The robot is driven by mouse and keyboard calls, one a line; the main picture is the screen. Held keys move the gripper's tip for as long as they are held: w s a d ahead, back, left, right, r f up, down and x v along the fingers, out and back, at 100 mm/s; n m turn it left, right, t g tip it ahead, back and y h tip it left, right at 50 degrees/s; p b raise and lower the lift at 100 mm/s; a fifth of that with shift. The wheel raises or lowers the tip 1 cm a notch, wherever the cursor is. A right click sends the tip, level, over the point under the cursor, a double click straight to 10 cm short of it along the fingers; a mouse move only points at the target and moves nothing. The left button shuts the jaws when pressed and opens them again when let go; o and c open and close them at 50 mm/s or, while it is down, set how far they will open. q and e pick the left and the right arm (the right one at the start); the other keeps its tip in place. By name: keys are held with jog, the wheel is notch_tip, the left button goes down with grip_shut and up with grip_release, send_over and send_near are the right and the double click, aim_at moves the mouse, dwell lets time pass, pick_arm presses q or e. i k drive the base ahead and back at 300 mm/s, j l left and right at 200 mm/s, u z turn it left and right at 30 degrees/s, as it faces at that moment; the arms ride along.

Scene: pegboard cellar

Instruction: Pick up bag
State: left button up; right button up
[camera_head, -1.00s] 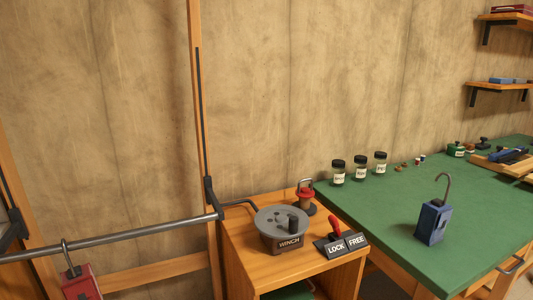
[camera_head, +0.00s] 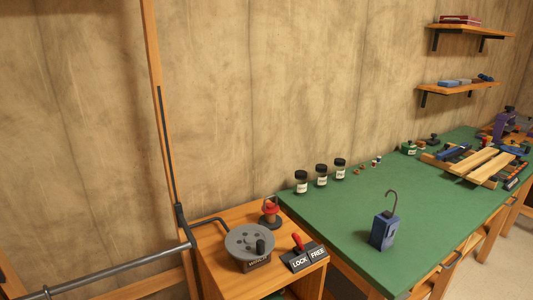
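A blue block-shaped bag (camera_head: 383,232) with a tall dark hook on top stands upright on the green bench top (camera_head: 345,256), near its front edge. In the earlier view a red block-shaped bag hung by a hook from the grey bar (camera_head: 120,268); now only the bar and a bit of hook show at the lower left edge. Neither of my grippers is in view, so their state does not show.
A wooden cabinet (camera_head: 215,284) left of the bench carries a winch (camera_head: 250,243), a red-handled LOCK/FREE lever (camera_head: 299,243) and a small red lantern-like item (camera_head: 270,211). Several jars (camera_head: 321,175) line the wall. Wooden planks (camera_head: 490,167) lie farther right. The bench middle is clear.

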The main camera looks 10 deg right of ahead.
aim_at(385, 224)
jog(key=i+l, duration=0.25)
jog(key=i, duration=0.2)
jog(key=i+l+z, duration=0.1)
jog(key=z, duration=0.4)
jog(key=i+z, duration=0.2)
jog(key=z, duration=0.3)
